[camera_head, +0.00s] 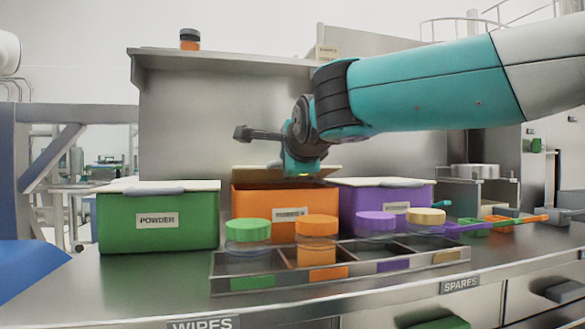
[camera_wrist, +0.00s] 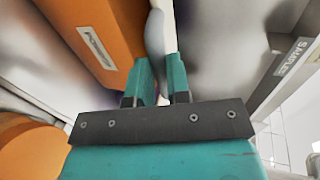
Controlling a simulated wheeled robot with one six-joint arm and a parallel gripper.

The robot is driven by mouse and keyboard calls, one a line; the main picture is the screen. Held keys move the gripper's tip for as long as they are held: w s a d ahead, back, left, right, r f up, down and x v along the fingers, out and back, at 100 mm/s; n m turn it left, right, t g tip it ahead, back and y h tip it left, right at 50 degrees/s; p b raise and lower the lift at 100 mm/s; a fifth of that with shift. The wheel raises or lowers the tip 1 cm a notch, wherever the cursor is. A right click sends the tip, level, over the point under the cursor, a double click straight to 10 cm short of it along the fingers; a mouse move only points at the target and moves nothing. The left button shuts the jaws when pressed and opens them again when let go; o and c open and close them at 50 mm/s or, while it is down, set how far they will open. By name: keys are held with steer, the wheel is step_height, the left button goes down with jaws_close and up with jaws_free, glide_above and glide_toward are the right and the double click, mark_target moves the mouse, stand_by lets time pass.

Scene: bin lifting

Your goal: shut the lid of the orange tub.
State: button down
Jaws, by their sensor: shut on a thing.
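The orange tub (camera_head: 255,198) stands on the steel bench between a green tub and a purple tub. Its pale lid (camera_head: 256,168) is raised at the front, with a dark orange strip showing beneath the lid's edge. My gripper (camera_head: 303,172) is at the middle of the lid's front edge. In the wrist view, my gripper (camera_wrist: 161,82) is shut on the grey lid handle (camera_wrist: 156,38), which passes between the two teal fingers. The tub's orange front with its white label (camera_wrist: 96,48) is to the left there. The handle is hidden by my gripper in the head view.
The green tub (camera_head: 150,235) and the purple tub (camera_head: 410,195) have their lids down. A divided tray (camera_head: 235,268) with several coloured-lidded jars stands in front. Coloured scoops (camera_head: 490,226) lie at the right. A steel shelf (camera_head: 215,58) rises behind.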

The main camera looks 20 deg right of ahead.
steer(key=shift+s+f+b, duration=0.15)
steer(key=shift+f+b, duration=0.4)
steer(key=shift+f, duration=0.3)
steer(key=shift+s+f+b, duration=0.1)
steer(key=shift+f+b, duration=0.45)
steer(key=shift+f, duration=0.25)
steer(key=c, duration=1.1)
jaws_free()
steer(key=shift+a, duration=0.1)
steer(key=b+v, duration=0.4)
steer(key=v, duration=1.3)
steer(key=shift+s, duration=0.25)
